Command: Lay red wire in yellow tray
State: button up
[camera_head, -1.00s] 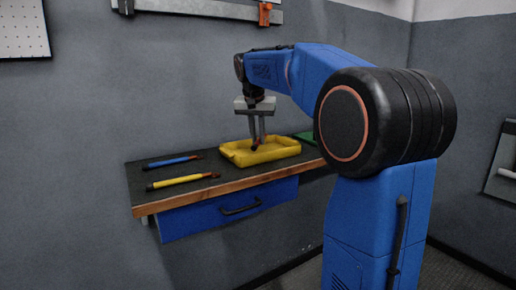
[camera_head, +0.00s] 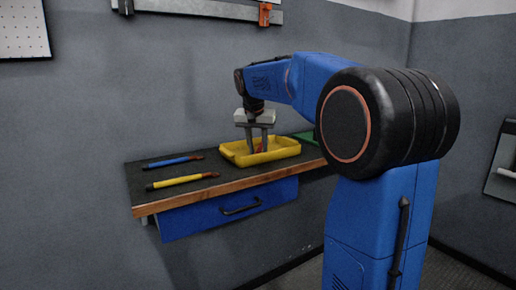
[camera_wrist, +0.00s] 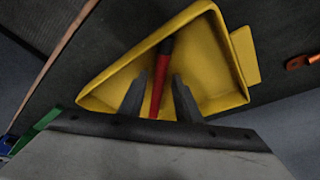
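The yellow tray (camera_head: 288,152) stands on the dark bench top; in the wrist view its wall (camera_wrist: 245,55) frames the scene. The red wire (camera_wrist: 158,90), with a black end, lies inside the tray in the wrist view. In the head view only a small reddish part of it shows between the fingers. My gripper (camera_head: 257,150) points down into the tray. Its two fingers (camera_wrist: 159,80) are spread on either side of the wire, with gaps showing beside it. The wire's near end is hidden behind the gripper body.
A blue wire (camera_head: 172,161) and a yellow wire (camera_head: 182,181) lie on the bench (camera_head: 140,192) left of the tray. A green object (camera_head: 306,136) sits right of the tray, partly hidden by my arm. A blue drawer (camera_head: 230,208) is under the bench.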

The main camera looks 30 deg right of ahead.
dwell(0.4)
jog(key=v, duration=1.2)
jog(key=shift+r, duration=0.1)
jog(key=s+a+f+n+y, duration=0.1)
jog(key=s+a+f+n, duration=0.2)
jog(key=s+f, duration=0.7)
jog(key=s+a+f+n+t+y, duration=0.1)
jog(key=s+a+f, duration=0.4)
jog(key=s+f, duration=0.6)
jog(key=s+a+f+n, duration=0.4)
jog(key=s+f, duration=0.6)
jog(key=s, duration=0.2)
jog(key=shift+s+a+f+n+t+y, duration=0.25)
jog(key=shift+s+a+n+t+y, duration=0.05)
jog(key=shift+s+a+t+y, duration=0.1)
